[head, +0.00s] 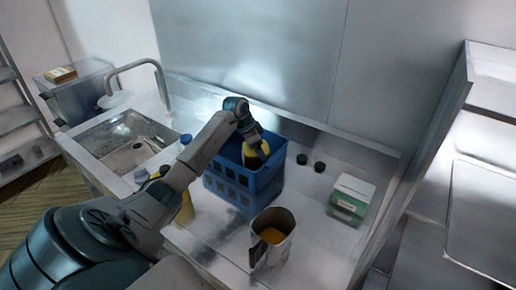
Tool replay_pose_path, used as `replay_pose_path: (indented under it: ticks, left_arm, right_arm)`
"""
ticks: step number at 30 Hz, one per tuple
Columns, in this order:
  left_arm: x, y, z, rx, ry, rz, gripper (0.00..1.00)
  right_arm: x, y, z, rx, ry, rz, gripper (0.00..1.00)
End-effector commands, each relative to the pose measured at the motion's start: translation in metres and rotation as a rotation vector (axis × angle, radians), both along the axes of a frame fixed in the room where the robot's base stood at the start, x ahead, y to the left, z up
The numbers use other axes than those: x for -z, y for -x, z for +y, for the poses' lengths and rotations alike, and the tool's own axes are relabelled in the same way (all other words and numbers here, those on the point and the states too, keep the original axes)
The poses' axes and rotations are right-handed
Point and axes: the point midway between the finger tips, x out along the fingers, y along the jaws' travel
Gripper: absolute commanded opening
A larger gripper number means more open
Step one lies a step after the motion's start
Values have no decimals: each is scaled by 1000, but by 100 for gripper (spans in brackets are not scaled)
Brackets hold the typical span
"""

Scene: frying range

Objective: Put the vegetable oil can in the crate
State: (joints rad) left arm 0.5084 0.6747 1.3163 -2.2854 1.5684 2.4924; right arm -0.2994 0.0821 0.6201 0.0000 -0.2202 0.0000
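A blue crate (238,188) with slotted sides stands on the steel counter. My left gripper (257,143) reaches down over the crate's opening. A yellow and dark object (256,160) is right below the gripper, at or inside the crate. It may be the vegetable oil can, but it is too small and covered to be sure. Whether the fingers touch or hold it cannot be told. Another yellow item (186,208) stands left of the crate, mostly hidden by my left arm. My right gripper is not in view.
A metal jug (272,238) with orange-yellow contents stands in front of the crate. Two dark green caps (311,163) and a green-white box (351,199) are to the right. A blue-topped item (186,139) is near the sink (128,146). Bare counter lies between jug and box.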

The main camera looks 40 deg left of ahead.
Motion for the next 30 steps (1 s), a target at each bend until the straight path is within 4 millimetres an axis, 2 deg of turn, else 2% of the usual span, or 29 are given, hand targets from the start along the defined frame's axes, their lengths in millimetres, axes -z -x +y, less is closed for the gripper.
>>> replay_pose_path:
  ticks: [5,12,18,24,30]
  left_arm:
    - [-18,6,6,0,-4,-4,100]
    - [-67,23,16,-1,-5,-5,100]
    - [-99,34,22,-1,-3,-4,100]
    - [-112,39,23,0,0,-1,100]
    - [-113,40,23,0,0,0,100]
  right_arm:
    - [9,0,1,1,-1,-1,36]
    - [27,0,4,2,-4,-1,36]
    - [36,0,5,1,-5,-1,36]
    - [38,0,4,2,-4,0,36]
    - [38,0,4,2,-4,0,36]
